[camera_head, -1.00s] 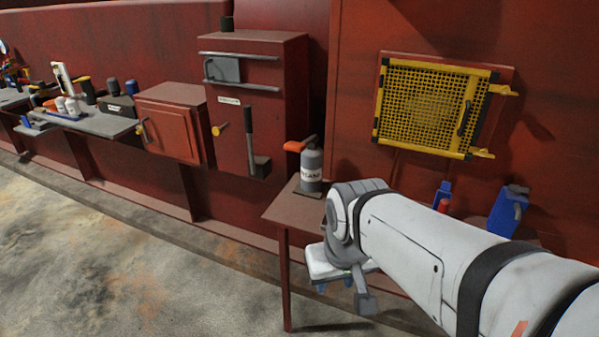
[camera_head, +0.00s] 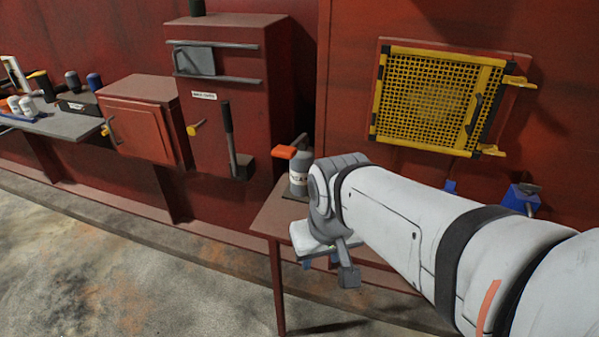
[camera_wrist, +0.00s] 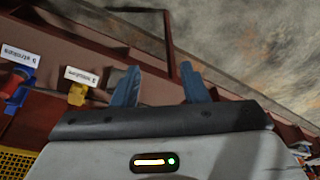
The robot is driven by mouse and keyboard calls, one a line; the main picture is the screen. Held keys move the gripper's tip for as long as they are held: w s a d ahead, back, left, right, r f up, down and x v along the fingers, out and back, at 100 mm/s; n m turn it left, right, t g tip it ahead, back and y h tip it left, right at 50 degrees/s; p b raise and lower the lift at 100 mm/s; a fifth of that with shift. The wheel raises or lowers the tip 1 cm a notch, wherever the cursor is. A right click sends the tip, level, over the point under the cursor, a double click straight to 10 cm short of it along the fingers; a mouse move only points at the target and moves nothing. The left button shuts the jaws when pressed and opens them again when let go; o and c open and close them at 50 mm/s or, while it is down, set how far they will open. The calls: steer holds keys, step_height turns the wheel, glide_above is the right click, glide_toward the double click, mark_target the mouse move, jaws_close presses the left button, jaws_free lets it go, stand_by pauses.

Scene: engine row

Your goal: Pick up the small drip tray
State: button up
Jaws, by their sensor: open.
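I cannot make out a small drip tray for certain in either view. A thin blue-edged tray-like piece (camera_head: 18,119) lies under small white containers on the grey shelf at the far left of the head view, but I cannot tell if it is the one. My gripper (camera_wrist: 160,87) shows in the wrist view with its two blue fingers apart, open and empty. In the head view its body hangs beside the small red-brown table, partly hidden by my arm. It is far from the grey shelf.
The grey shelf (camera_head: 62,125) holds several bottles. Right of it are a red box (camera_head: 142,130) and a tall cabinet (camera_head: 212,110) with a projecting lever. A grey canister (camera_head: 298,178) stands on the small table (camera_head: 268,218). A yellow mesh panel (camera_head: 430,98) is on the wall. The floor at left is clear.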

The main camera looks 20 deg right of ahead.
steer(key=shift+o, duration=0.8)
steer(key=shift+w+d+f, duration=0.1)
steer(key=shift+w+d, duration=0.1)
steer(key=shift+w, duration=0.1)
steer(key=o, duration=0.4)
steer(key=w, duration=0.2)
steer(key=w+d+f+m, duration=0.1)
steer(key=w, duration=0.1)
steer(key=w+d+f+m+h, duration=0.1)
steer(key=w, duration=0.2)
steer(key=shift+w+f+b, duration=0.1)
steer(key=shift+f+b, duration=0.15)
steer(key=shift+b, duration=0.15)
steer(key=o, duration=0.5)
steer(key=w+d+f+m, duration=0.2)
steer(key=w+d+f, duration=0.3)
steer(key=w, duration=0.4)
steer(key=shift+d+f+t+h+b, duration=0.35)
steer(key=shift+d+t+h+b, duration=0.05)
steer(key=shift+d, duration=0.2)
steer(key=shift+o, duration=1.1)
steer(key=w+d+f+m, duration=0.1)
steer(key=w+d+f, duration=0.3)
steer(key=w+f, duration=0.1)
steer(key=shift+w+d+f+m, duration=0.2)
steer(key=shift+d+f+m, duration=0.1)
steer(key=shift+d+m, duration=0.1)
steer(key=shift+t, duration=0.3)
steer(key=shift+b+x, duration=0.4)
steer(key=shift+x, duration=3.65)
